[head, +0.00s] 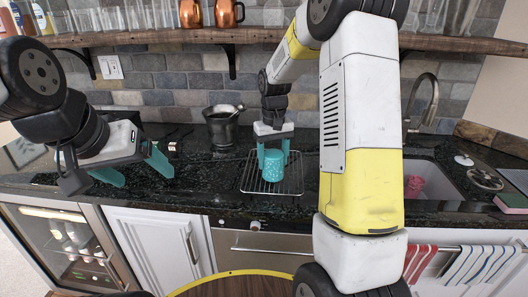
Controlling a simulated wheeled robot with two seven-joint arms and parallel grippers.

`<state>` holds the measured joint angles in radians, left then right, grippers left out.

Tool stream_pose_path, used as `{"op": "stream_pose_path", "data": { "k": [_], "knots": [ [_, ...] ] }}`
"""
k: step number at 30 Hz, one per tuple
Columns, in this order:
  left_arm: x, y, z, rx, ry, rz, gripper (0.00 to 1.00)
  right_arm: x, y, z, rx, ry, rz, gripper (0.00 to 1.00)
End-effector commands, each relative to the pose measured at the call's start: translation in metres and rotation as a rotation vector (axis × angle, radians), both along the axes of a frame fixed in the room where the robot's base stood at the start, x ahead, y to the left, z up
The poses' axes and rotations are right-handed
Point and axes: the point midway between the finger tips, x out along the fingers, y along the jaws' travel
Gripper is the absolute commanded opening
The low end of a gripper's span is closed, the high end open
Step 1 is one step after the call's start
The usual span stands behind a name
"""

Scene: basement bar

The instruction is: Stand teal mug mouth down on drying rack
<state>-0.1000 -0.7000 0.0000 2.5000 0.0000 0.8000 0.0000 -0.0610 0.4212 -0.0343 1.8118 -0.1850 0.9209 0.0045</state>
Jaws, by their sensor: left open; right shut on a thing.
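The teal mug (274,168) is over the wire drying rack (256,191) on the dark counter. My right gripper (273,155) reaches down from above, and its teal fingers are shut on the mug. The mug looks roughly upright on its axis, but I cannot tell which end its mouth is at. I also cannot tell whether it touches the rack. My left gripper (138,172) is open and empty over the counter to the left of the rack.
A dark metal bucket (222,127) stands behind and left of the rack. A sink (426,178) with a tall faucet (421,105) is at the right, holding a pink item (413,187). A wooden shelf (170,37) with glasses and copper mugs runs above.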

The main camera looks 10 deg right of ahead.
Motion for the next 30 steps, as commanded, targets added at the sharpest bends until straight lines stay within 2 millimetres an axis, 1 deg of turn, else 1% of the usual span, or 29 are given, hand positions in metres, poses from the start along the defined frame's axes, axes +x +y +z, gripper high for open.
{"op": "stream_pose_path", "data": {
  "k": [8,18,19,20,21,22,23,30],
  "knots": [
    [0.0,0.0,0.0,0.0,0.0,0.0,0.81,0.0003,0.0001,-0.0007,0.0,-0.001,0.0,0.12],
    [0.0,0.0,0.0,0.0,0.0,0.0,0.81,0.0005,0.0001,-0.0073,0.0,-0.001,0.0,0.12],
    [0.0,0.0,0.0,0.0,0.0,0.0,0.81,0.0005,0.0001,-0.0072,0.0,-0.001,0.0,0.63],
    [0.0,0.0,0.0,0.0,0.0,0.0,0.81,0.0005,0.0001,-0.0071,0.0,-0.001,0.0,0.69],
    [0.0,0.0,0.0,0.0,0.0,0.0,0.81,0.0005,0.0001,-0.0071,0.0,-0.001,0.0,0.77],
    [0.0,0.0,0.0,0.0,0.0,0.0,0.81,0.0005,0.0001,-0.0071,0.0,-0.001,0.0,0.83],
    [0.0,0.0,0.0,0.0,0.0,0.0,0.81,0.0005,0.0001,-0.0071,0.0,-0.001,0.0,0.85],
    [0.0,0.0,0.0,0.0,0.0,0.0,0.81,0.0001,0.0001,-0.0074,0.0,0.0,0.0,0.85]
  ]
}}
